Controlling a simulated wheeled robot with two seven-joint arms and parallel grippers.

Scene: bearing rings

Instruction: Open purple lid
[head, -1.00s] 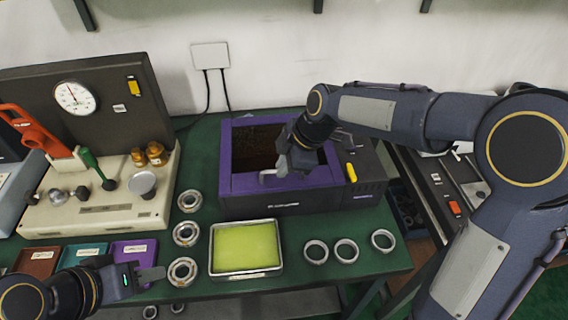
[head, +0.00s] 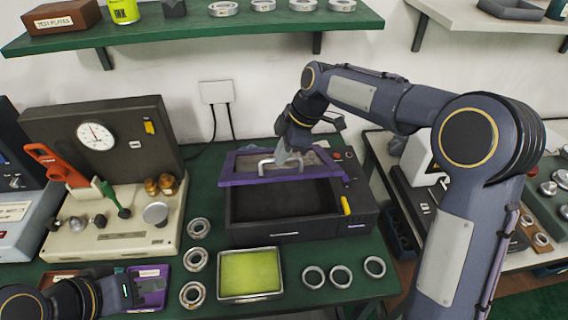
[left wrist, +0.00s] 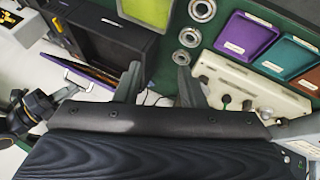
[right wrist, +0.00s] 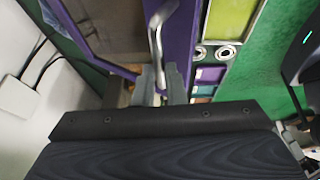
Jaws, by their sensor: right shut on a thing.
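The purple-framed lid (head: 242,177) of the dark box (head: 300,230) stands tilted up, its front edge raised above the box. The box's dark inside shows below it. My right gripper (head: 284,155) is at the pale bar handle (head: 262,168) on the lid's front edge. In the right wrist view, the jaws (right wrist: 161,88) are shut on the handle (right wrist: 157,45). My left gripper (head: 138,291) is low at the left, over the small trays, away from the box. In the left wrist view its fingers (left wrist: 155,85) are apart and empty.
A yellow-green pad in a metal tray (head: 250,297) lies in front of the box. Bearing rings (head: 313,277) lie on both sides of it. A gauge tester (head: 95,135) stands left. A green shelf (head: 180,36) hangs above.

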